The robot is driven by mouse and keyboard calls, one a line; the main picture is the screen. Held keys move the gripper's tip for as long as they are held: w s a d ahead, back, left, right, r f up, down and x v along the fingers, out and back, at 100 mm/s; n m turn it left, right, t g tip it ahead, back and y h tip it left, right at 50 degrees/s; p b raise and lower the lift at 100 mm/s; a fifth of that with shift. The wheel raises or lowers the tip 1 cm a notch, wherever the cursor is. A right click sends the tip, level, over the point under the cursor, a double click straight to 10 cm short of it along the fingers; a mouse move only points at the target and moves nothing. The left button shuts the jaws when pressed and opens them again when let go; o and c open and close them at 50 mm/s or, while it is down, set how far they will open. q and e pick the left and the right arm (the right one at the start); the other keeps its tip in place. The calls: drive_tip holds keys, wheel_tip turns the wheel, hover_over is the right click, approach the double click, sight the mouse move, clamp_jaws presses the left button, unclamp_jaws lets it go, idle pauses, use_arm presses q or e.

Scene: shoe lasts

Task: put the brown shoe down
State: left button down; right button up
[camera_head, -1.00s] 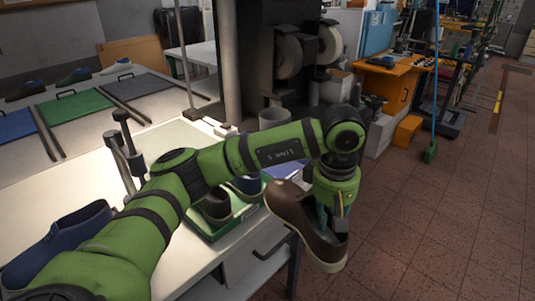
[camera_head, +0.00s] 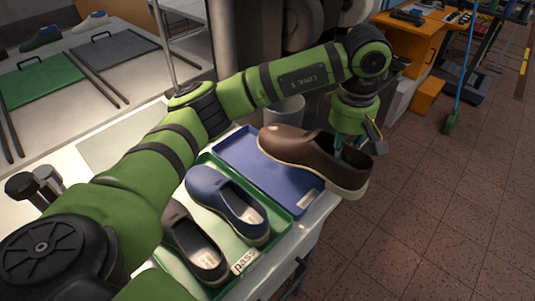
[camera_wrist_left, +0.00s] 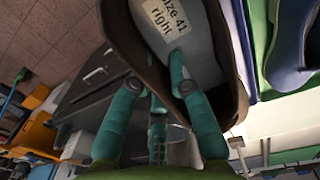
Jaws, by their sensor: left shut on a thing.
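The brown shoe (camera_head: 308,158) hangs in my left gripper (camera_head: 350,148) over the right part of the blue tray (camera_head: 243,150), with its heel end out past the table edge. In the left wrist view my fingers (camera_wrist_left: 160,95) grip the heel end of the brown shoe (camera_wrist_left: 225,60), and its insole label reads "size 41 right". The gap between shoe and tray is hard to judge. My right gripper is not in view.
A green tray (camera_head: 272,240) marked "pass" holds a blue shoe (camera_head: 228,203) and a dark brown shoe (camera_head: 195,247). A grey cylinder (camera_head: 285,110) stands behind the blue tray. The blue tray looks empty.

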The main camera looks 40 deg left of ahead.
use_arm(q)
drive_tip(key=shift+s+d+b, duration=0.2)
drive_tip(key=shift+d+b, duration=0.05)
drive_tip(key=shift+b, duration=0.2)
drive_tip(key=shift+a+f+g+p, duration=0.15)
drive_tip(key=shift+a+f+p, duration=0.15)
drive_tip(key=shift+a, duration=0.25)
drive_tip(key=shift+a+f+g+p, duration=0.15)
drive_tip(key=shift+a+p, duration=0.15)
drive_tip(key=shift+a, duration=0.2)
drive_tip(key=p, duration=0.3)
hover_over(293, 176)
wheel_tip(293, 176, down, 5)
drive_tip(key=shift+d+f, duration=0.15)
drive_tip(key=shift+f, duration=0.05)
wheel_tip(293, 176, down, 4)
drive_tip(key=shift+r+p, duration=0.2)
drive_tip(key=shift+p, duration=0.55)
drive_tip(key=shift+f, duration=0.35)
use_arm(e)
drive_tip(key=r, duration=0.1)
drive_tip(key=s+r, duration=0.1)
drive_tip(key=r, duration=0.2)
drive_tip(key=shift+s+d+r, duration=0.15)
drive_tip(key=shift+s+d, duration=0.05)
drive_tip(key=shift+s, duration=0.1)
